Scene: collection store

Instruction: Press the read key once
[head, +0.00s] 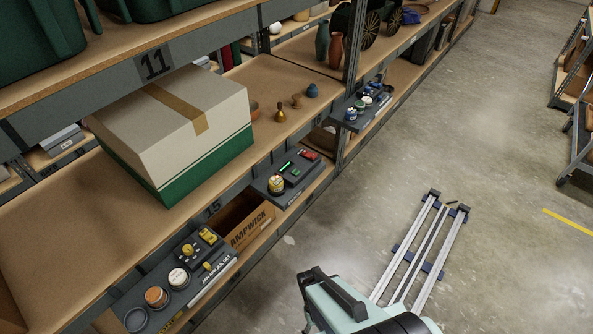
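A dark device with a lit green display (286,167) sits on a small grey ledge at the middle shelf's front edge. A small green spot (294,172) shows just beside the display and may be a key. A red part (309,155) is at the device's far end. A yellow-and-white round item (276,184) stands at its near end. No lettering on the device is readable, so I cannot tell which part is the read key. My gripper is not in view; a teal body with black parts at the bottom edge is likely mine.
A nearer ledge holds a yellow-knobbed unit (207,236) and round pots (157,297). A farther ledge (360,121) holds small items. A large white-and-green carton (185,130) stands on the shelf. An open cardboard box (245,222) is below.

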